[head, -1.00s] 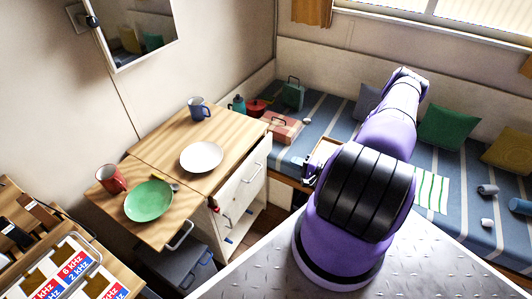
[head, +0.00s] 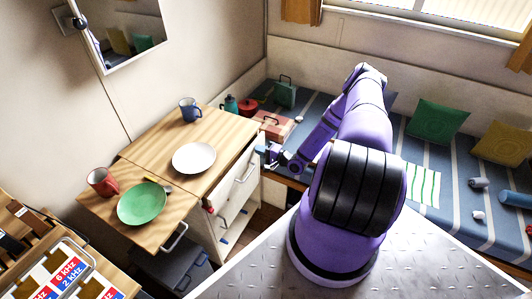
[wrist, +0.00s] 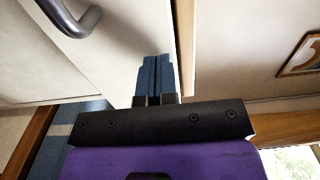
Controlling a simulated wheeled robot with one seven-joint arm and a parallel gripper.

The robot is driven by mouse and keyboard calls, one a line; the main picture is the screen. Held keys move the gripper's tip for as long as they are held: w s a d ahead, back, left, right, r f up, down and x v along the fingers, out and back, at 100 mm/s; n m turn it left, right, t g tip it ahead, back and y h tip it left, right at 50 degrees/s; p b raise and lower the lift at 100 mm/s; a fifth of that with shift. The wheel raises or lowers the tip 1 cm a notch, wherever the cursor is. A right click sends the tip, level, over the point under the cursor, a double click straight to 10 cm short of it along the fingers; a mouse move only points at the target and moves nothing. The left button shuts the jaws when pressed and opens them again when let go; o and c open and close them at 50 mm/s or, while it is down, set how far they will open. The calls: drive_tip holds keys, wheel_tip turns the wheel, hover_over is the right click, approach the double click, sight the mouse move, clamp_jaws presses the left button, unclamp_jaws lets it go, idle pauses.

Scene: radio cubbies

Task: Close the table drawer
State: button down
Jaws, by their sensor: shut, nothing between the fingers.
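The table (head: 155,142) has a wood top, and its white drawer front (head: 238,184) with a metal handle (head: 246,172) is on the side facing me. The drawer front seems to stand slightly out from under the top; the exact gap is hard to tell. My gripper (head: 264,151) is shut and empty beside the far end of the drawer front. In the wrist view its blue fingers (wrist: 155,78) point at the white front (wrist: 110,65), close to its wood-coloured edge. The handle (wrist: 72,20) is at the upper left there. I cannot tell whether the fingertips touch the front.
A white plate (head: 194,158), blue mug (head: 189,110), green plate (head: 142,203) and red mug (head: 102,181) stand on the table surfaces. A striped bench (head: 455,205) with cushions runs along the back. A pink box (head: 272,126) sits on the bench beyond my gripper.

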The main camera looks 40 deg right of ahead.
drive_tip(key=shift+w+a, duration=0.1)
drive_tip(key=shift+w, duration=0.1)
drive_tip(key=x, duration=0.4)
drive_tip(key=shift+w+r, duration=0.1)
drive_tip(key=shift+w, duration=0.2)
drive_tip(key=shift+w+a, duration=0.1)
